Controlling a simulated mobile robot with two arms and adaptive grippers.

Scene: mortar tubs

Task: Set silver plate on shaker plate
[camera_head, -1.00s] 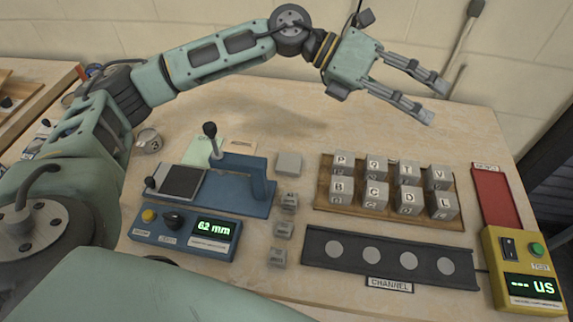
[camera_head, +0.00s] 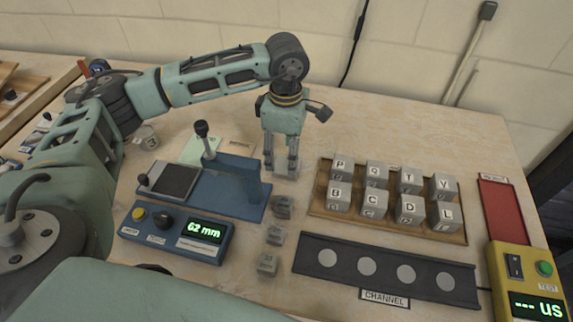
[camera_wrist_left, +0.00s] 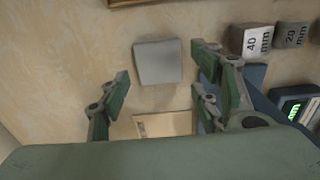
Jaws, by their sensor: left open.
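The silver plate (camera_wrist_left: 158,62) is a small light grey square lying on the table, clear in the left wrist view. In the head view my left gripper (camera_head: 281,170) points down over it and largely hides it. The gripper is open and empty, with its fingers apart toward either side of the plate; contact cannot be told. A dark square plate (camera_head: 174,182), which looks like the shaker plate, sits bare on the left part of the blue device (camera_head: 232,198). My right gripper is not in view.
An upright lever (camera_head: 203,140) and blue arch stand between the gripper and the dark plate. A wooden tray (camera_head: 325,205) of lettered cubes is to the right. A card (camera_wrist_left: 165,124) lies near the plate.

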